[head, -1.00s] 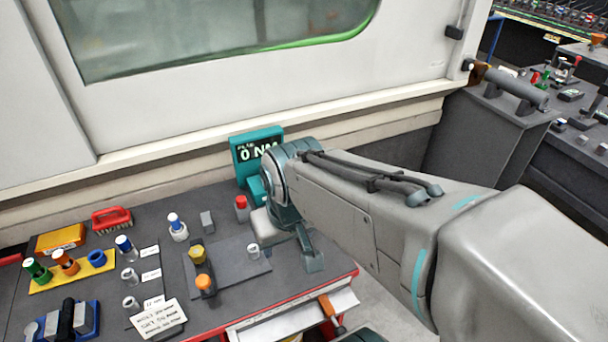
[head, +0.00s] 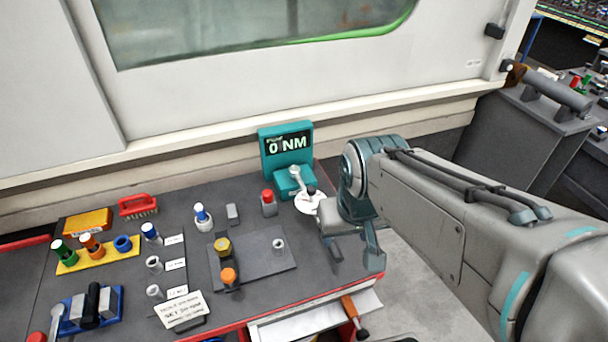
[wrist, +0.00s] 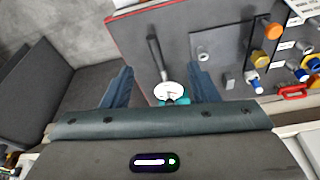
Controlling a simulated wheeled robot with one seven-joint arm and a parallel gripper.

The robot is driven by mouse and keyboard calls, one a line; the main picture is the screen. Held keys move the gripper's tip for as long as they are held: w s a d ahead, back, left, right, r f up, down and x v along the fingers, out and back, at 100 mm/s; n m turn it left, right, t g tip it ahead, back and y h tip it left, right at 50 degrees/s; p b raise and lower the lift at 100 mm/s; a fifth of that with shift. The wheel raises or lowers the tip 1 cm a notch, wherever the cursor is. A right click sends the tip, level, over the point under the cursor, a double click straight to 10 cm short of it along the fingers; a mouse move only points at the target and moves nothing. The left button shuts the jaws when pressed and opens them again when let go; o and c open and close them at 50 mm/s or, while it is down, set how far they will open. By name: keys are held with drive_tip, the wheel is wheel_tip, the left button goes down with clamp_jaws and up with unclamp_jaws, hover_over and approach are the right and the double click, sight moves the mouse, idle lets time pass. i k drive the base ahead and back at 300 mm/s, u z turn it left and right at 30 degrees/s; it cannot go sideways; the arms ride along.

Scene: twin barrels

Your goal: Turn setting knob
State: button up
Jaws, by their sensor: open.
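The teal tester (head: 286,147) stands at the back right of the bench, its display reading 0 NM. A grey bar (head: 296,178) runs from its base toward a small dark knob (head: 311,190) over a white disc (head: 308,203). My gripper (head: 354,256) is open and empty, just right of the disc and near the bench's right edge. In the wrist view, the white disc (wrist: 168,91) with a dark spot lies between my open fingers (wrist: 160,70), near the palm. A dark-handled bar (wrist: 153,48) extends from it. I see no finger touching it.
A red-capped bottle (head: 268,203) stands left of the disc. A dark plate (head: 250,263) with yellow and orange knobs lies nearer the front. A handwritten note (head: 182,309) is at the front. An open drawer (head: 318,322) juts out below. The wall rises behind the bench.

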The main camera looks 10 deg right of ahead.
sight(310, 189)
drive_tip(key=u, duration=1.35)
drive_tip(key=k, duration=0.45)
drive_tip(key=z, duration=1.05)
